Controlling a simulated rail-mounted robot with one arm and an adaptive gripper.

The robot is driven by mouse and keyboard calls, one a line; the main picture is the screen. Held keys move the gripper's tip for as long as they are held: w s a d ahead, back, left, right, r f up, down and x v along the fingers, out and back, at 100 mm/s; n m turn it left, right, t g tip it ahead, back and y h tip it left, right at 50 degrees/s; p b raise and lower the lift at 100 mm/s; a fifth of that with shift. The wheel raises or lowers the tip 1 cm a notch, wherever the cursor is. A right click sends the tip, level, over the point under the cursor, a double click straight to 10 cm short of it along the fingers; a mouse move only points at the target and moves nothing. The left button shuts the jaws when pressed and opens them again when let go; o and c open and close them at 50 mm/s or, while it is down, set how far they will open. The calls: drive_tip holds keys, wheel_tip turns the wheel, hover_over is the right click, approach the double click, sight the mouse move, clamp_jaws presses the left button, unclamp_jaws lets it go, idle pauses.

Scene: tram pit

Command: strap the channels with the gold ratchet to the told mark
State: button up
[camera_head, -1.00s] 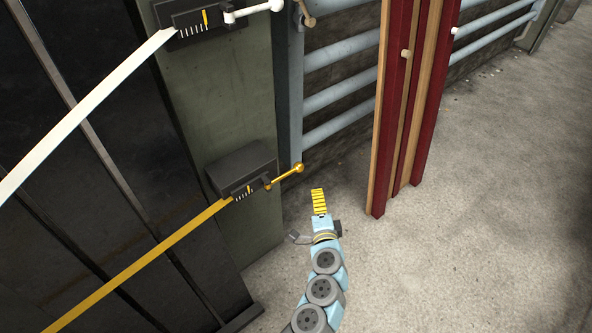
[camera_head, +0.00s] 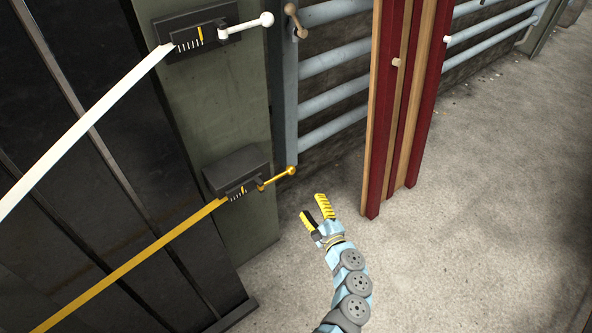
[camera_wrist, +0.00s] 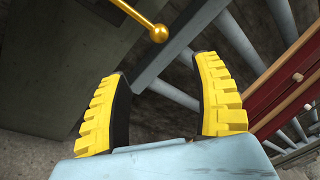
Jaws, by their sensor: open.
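The gold ratchet is a dark box (camera_head: 236,168) low on the green-grey post, with a gold lever (camera_head: 278,178) ending in a ball. The lever points right and slightly up. A gold strap (camera_head: 140,258) runs from the box down to the left, across the dark channels (camera_head: 75,140). The box has a row of white marks with a yellow one at the right. My gripper (camera_head: 315,208) is open and empty, below and right of the lever's ball, apart from it. In the wrist view the gold ball (camera_wrist: 158,33) shows beyond the spread yellow fingers (camera_wrist: 160,100).
A second ratchet (camera_head: 200,35) above has a white strap (camera_head: 85,130) and white lever. Red and wooden boards (camera_head: 402,100) stand upright to the right of the gold lever. Grey-blue rails (camera_head: 335,90) run behind. The concrete floor (camera_head: 500,190) at right is clear.

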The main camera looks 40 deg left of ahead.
drive_tip(key=b, duration=0.4)
approach(290, 169)
drive_tip(key=w+a+f, duration=0.2)
drive_tip(key=b+x, duration=0.1)
drive_tip(key=x, duration=0.1)
drive_tip(key=b+x, duration=0.2)
drive_tip(key=x, duration=0.1)
drive_tip(key=b+x, duration=0.2)
drive_tip(key=shift+s+a+r, duration=0.15)
drive_tip(key=shift+a, duration=0.25)
drive_tip(key=shift+a+r+b, duration=0.1)
drive_tip(key=shift+a+b, duration=0.15)
drive_tip(key=shift+b, duration=0.05)
clamp_jaws()
